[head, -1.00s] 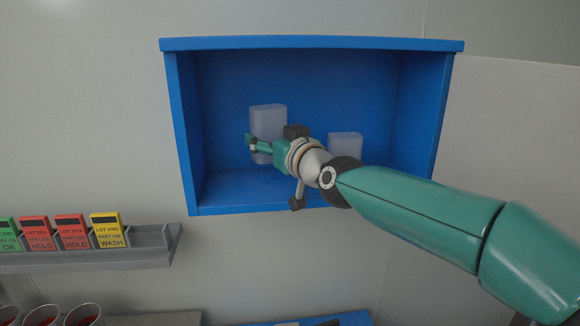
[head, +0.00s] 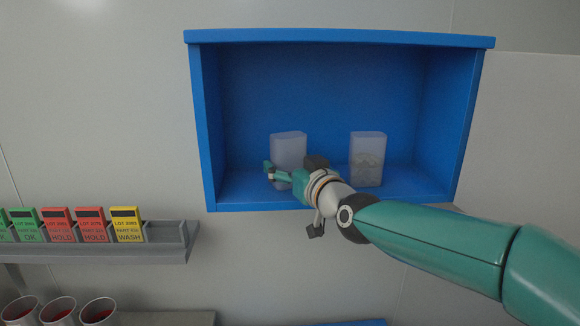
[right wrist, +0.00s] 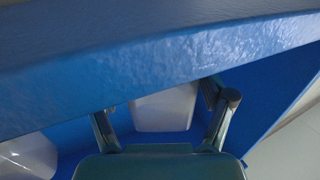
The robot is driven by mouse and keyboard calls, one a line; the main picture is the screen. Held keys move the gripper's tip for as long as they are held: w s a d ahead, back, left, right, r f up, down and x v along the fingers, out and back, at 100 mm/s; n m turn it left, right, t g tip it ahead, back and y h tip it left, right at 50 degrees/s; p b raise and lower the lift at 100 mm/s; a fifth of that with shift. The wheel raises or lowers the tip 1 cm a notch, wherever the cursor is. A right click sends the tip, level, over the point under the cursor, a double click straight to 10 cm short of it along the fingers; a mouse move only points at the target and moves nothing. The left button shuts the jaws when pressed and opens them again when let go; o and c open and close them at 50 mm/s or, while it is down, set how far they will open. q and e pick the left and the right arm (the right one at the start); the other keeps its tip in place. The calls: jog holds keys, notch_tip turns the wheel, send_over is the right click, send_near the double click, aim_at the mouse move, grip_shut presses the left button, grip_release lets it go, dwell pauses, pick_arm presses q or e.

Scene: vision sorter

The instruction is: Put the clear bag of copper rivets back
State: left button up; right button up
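A clear, pale bag (head: 288,146) stands upright on the floor of the blue cabinet (head: 340,38), left of its middle. Its contents cannot be made out, so I cannot tell whether it holds copper rivets. My right gripper (head: 280,175) is at its lower part, with one finger showing past its left edge. In the right wrist view the bag (right wrist: 165,108) is between the fingers of the right gripper (right wrist: 160,108). Gaps show on both sides, so the gripper looks open around it. My left gripper is not in view.
A second clear bag (head: 367,160) with pale bits inside stands to the right in the cabinet. The cabinet's top edge (right wrist: 170,60) crosses close to the wrist camera. A grey rack (head: 120,255) with coloured cards and several cups (head: 60,310) are lower left.

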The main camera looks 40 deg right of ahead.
jog(key=shift+o, duration=0.5)
jog(key=shift+w, duration=0.1)
jog(key=v, duration=1.2)
